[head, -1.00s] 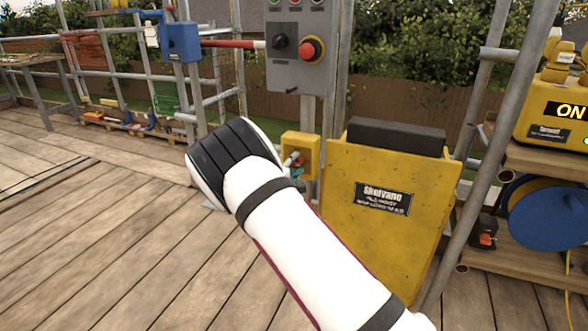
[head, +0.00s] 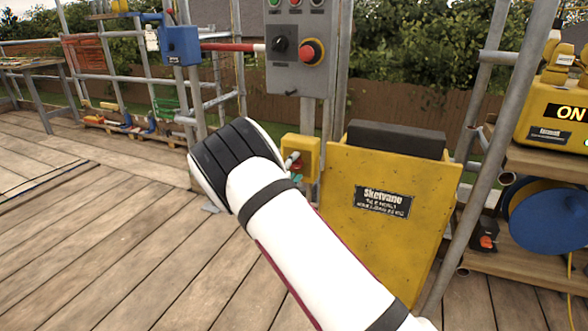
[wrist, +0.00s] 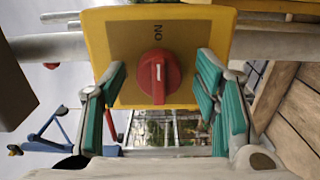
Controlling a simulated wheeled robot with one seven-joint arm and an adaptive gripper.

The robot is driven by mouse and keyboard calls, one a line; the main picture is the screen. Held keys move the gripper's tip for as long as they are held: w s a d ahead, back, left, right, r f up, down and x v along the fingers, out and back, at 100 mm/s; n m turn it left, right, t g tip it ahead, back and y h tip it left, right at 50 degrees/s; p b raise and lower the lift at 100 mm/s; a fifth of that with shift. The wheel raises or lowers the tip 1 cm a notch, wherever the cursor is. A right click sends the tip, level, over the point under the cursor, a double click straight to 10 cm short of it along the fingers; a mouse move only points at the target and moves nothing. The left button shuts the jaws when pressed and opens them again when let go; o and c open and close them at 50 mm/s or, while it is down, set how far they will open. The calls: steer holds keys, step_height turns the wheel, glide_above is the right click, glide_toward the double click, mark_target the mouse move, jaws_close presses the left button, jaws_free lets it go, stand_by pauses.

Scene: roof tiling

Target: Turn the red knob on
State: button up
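The red knob (wrist: 158,76) is on the face of a yellow box (wrist: 205,45) marked ON, seen sideways in the wrist view. A short white mark on the knob lies on the side towards the ON lettering. My gripper (wrist: 163,92) is open, with one teal-padded finger on each side of the knob. Gaps show between the pads and the knob; the depth of the fingertips is hard to tell. In the head view, the yellow box (head: 303,148) is fixed to a grey post, and my wrist hides most of the gripper and knob.
A yellow Skelvane panel (head: 375,235) stands just right of the box. Above is a grey control panel (head: 297,60) with a red button and black knob. A scaffold pole (head: 485,170) slants at the right. Wooden decking at left is clear.

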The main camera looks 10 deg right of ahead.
steer(key=v, duration=1.2)
